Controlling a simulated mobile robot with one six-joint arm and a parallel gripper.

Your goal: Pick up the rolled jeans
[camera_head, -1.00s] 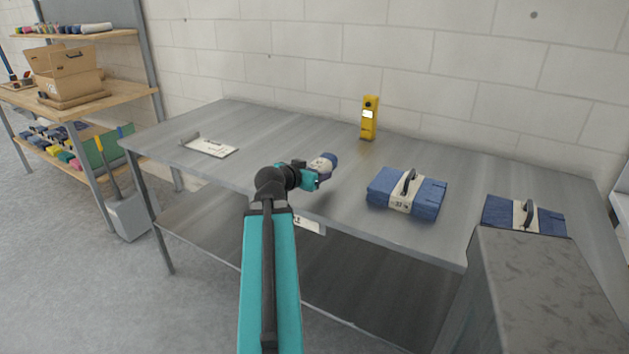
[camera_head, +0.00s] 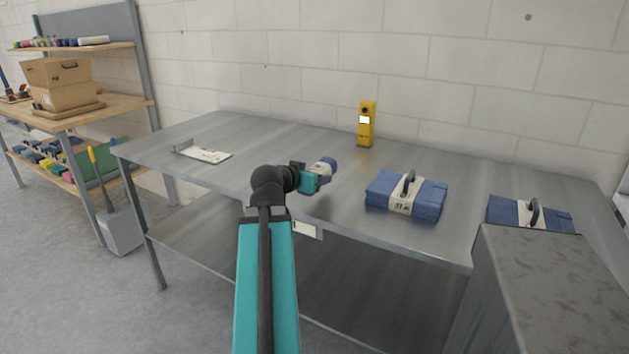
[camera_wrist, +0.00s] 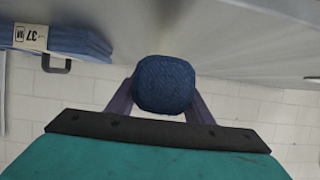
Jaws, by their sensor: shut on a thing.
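The rolled jeans (camera_head: 329,165) are a small blue roll with a pale band, held at the end of my arm over the steel table. My gripper (camera_head: 318,173) is shut on the roll. In the wrist view the round blue end of the rolled jeans (camera_wrist: 165,85) sits between the two purple fingers of my gripper (camera_wrist: 160,104). The fingers' tips are mostly hidden behind the roll. The roll looks raised above the table, but the exact gap is hard to tell.
Two folded blue jeans bundles with handles, one middle right (camera_head: 405,196) and one far right (camera_head: 530,214), lie on the table (camera_head: 260,135). A yellow device (camera_head: 366,124) stands at the back. A clipboard (camera_head: 205,155) lies left. A grey box (camera_head: 540,290) blocks the front right.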

